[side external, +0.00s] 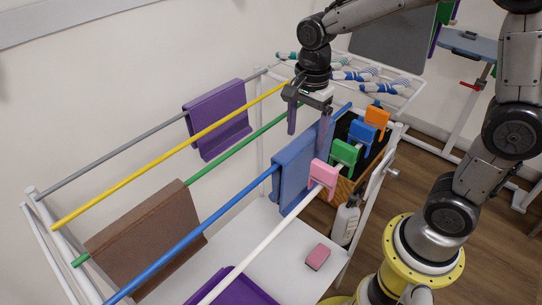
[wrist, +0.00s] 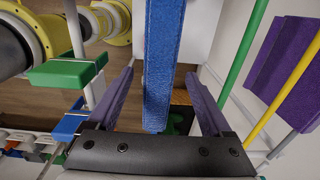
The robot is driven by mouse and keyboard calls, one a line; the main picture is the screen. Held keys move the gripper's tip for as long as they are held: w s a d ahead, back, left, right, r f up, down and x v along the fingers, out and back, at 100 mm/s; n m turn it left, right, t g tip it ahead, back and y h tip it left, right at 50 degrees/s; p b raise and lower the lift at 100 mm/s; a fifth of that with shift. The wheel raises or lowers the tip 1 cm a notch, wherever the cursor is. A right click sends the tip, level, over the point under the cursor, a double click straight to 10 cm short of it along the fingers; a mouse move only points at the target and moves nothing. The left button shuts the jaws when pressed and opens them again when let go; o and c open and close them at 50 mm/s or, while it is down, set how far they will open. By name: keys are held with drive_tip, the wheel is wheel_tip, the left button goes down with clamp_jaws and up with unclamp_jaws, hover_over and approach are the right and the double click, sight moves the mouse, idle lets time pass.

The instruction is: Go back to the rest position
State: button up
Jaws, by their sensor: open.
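My gripper (side external: 308,138) is over the right end of the drying rack, pointing down, with its two purple fingers spread apart. It is beside the far end of a blue cloth (side external: 296,165) that hangs folded over the blue rod (side external: 205,237). In the wrist view, the blue cloth (wrist: 163,50) shows as an upright strip between the open fingers (wrist: 160,75), with a gap on each side. I cannot tell exactly how high the fingertips are against the cloth.
A purple cloth (side external: 216,118) hangs on the grey rod and a brown cloth (side external: 146,240) on the green rod. Pink (side external: 323,176), green (side external: 344,152), blue (side external: 361,133) and orange (side external: 377,117) clips line the rack's right end. A pink block (side external: 318,256) lies on the white shelf.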

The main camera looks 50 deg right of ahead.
wheel_tip(320, 180, up, 12)
wheel_tip(320, 180, down, 14)
drive_tip(key=shift+f, duration=0.2)
wheel_tip(320, 180, up, 12)
idle(0.5)
drive_tip(key=shift+f, duration=0.1)
idle(0.9)
drive_tip(key=shift+f, duration=1.85)
drive_tip(key=shift+f, duration=0.15)
